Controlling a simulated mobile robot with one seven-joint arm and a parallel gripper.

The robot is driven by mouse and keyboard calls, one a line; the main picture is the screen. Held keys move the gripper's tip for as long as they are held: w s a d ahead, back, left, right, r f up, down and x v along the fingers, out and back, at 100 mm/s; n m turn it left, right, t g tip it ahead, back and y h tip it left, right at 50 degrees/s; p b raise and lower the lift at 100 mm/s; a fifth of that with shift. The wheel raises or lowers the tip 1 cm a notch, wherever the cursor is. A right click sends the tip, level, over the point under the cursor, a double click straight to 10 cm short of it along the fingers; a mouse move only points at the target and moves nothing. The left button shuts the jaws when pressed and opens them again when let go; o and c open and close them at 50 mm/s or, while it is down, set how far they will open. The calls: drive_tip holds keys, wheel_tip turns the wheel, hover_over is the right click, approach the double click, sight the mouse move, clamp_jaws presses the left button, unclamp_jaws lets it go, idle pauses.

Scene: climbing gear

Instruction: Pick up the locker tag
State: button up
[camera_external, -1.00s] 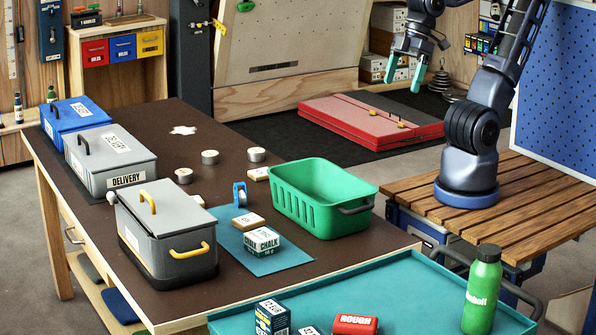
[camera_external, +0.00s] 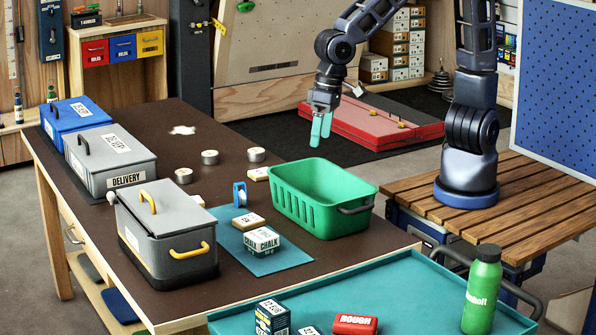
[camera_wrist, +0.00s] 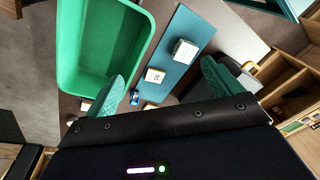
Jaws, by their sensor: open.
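I cannot single out the locker tag for certain. Small candidates on the brown table are a cream-labelled block (camera_external: 248,221) on the teal mat (camera_external: 285,258), another pale block (camera_external: 258,173) behind it, and an upright blue item (camera_external: 240,195) at the mat's far edge. In the wrist view, a pale block (camera_wrist: 155,75) on the mat and the blue item (camera_wrist: 134,98) lie between the fingers. My gripper (camera_external: 321,132) is open and empty, pointing down above the far side of the green crate. Its two teal fingers frame the lower wrist view.
The green crate (camera_external: 310,213) looks empty. A chalk box (camera_external: 262,241) stands on the mat. A grey lidded box (camera_external: 166,235) and a grey delivery box (camera_external: 108,163) stand at left. Several round rolls (camera_external: 210,157) sit mid-table. A teal tray (camera_external: 400,285) is in front.

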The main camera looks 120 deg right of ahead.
drive_tip(key=w+d+f+m+g+h, duration=0.1)
drive_tip(key=w+d+f+m+h, duration=0.15)
drive_tip(key=w+d+f, duration=0.4)
drive_tip(key=w+d+f+m+h, duration=0.2)
drive_tip(key=w+f+m, duration=0.2)
drive_tip(key=f, duration=0.5)
approach(251, 221)
drive_tip(key=shift+w+d+f+m, duration=0.1)
drive_tip(key=shift+w+f+m, duration=0.1)
drive_tip(key=shift+f, duration=0.55)
drive_tip(key=shift+w+d+f+m, duration=0.1)
drive_tip(key=shift+w+f, duration=0.05)
drive_tip(key=shift+f, duration=0.6)
drive_tip(key=shift+s+d+x, duration=0.1)
drive_tip(key=shift+d+x, duration=0.1)
drive_tip(key=shift+x, duration=1.1)
drive_tip(key=shift+s+d+x, duration=0.1)
drive_tip(key=shift+d+x, duration=0.05)
drive_tip(key=shift+x, duration=1.2)
drive_tip(key=shift+r, duration=0.15)
drive_tip(key=c, duration=1.1)
